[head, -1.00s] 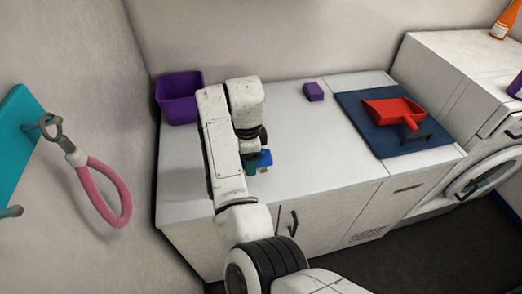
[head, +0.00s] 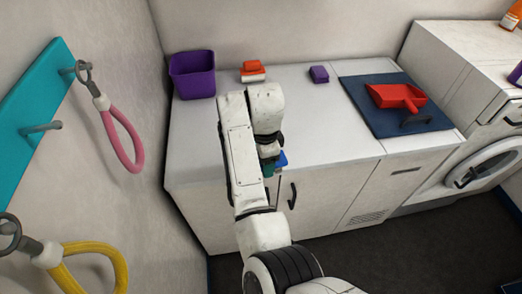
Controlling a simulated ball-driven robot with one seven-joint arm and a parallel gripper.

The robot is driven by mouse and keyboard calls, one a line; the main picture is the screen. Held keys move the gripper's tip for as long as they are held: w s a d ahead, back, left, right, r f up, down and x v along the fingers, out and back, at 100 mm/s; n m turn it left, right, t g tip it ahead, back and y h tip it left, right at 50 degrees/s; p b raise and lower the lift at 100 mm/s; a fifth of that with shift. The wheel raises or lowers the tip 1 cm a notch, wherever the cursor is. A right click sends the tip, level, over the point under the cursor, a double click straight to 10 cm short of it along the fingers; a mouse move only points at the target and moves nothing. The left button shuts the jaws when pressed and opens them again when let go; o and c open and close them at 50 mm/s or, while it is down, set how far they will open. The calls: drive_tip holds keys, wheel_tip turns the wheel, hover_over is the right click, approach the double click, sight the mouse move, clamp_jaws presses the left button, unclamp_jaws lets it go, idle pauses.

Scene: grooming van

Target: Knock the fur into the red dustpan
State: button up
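The red dustpan (head: 398,96) lies on a dark blue mat (head: 365,97) at the right of the white counter, its handle toward the front right. My gripper (head: 271,166) is near the counter's front edge, left of the dustpan and well apart from it. My own arm hides most of it, including the fingertips. A small blue piece (head: 281,158) and a dark green piece (head: 268,168) show at the gripper; whether it grips them cannot be told. I cannot make out any fur in this view.
A purple bin (head: 193,75) stands at the counter's back left. An orange-and-white block (head: 253,71) and a purple block (head: 319,74) sit along the back. A black handle-like piece (head: 416,120) is on the mat. Pink (head: 122,145) and yellow (head: 95,260) loops hang left.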

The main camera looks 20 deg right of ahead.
drive_tip(key=s+d+f+n, duration=0.3)
drive_tip(key=s+f+n, duration=0.5)
drive_tip(key=f, duration=0.4)
drive_tip(key=s+d+f+n, duration=0.3)
drive_tip(key=s+f+n, duration=0.6)
drive_tip(key=f, duration=0.4)
drive_tip(key=shift+s+n, duration=0.3)
drive_tip(key=shift+s, duration=0.2)
